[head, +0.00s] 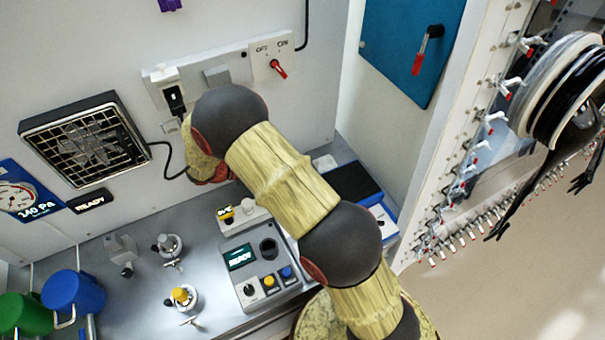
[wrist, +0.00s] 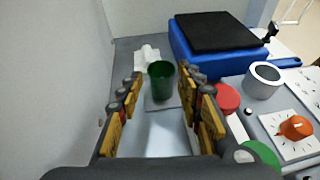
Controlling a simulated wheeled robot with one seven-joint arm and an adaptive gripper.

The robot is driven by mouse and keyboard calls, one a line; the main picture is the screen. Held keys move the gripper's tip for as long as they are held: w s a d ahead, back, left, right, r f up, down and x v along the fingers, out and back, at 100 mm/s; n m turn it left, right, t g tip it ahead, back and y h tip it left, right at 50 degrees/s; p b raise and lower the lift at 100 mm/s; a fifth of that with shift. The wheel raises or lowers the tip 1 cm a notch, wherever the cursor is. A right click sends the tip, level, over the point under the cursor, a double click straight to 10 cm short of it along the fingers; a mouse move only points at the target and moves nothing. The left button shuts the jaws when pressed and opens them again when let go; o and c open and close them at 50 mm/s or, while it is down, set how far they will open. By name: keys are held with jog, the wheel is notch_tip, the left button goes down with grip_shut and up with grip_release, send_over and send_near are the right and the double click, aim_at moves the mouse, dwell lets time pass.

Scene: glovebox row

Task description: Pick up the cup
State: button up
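A dark green cup (wrist: 161,84) stands upright on a pale square patch of the grey bench in the wrist view. My gripper (wrist: 162,75) is open and empty, with its yellow-padded fingers to the left and right of the cup in the picture. The cup appears beyond or near the fingertips; I cannot tell whether either finger touches it. In the head view my arm hides this cup and most of my gripper. A blue mug (head: 75,290) and a green mug (head: 25,313) show at the lower left of the head view.
A blue box with a black top (wrist: 212,35) stands behind right of the cup. A white object (wrist: 147,55) lies behind it. A red round cap (wrist: 223,98), a grey ring (wrist: 265,79) and an orange knob (wrist: 296,127) are at right. A wall (wrist: 50,80) rises at left.

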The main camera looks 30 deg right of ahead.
jog(key=shift+b+x, duration=0.45)
jog(key=shift+x, duration=2.35)
jog(key=shift+s+a+f, duration=0.1)
jog(key=shift+a+f, duration=0.05)
jog(key=shift+f, duration=0.05)
jog(key=c, duration=0.3)
jog(key=c, duration=0.4)
jog(key=shift+c, duration=0.6)
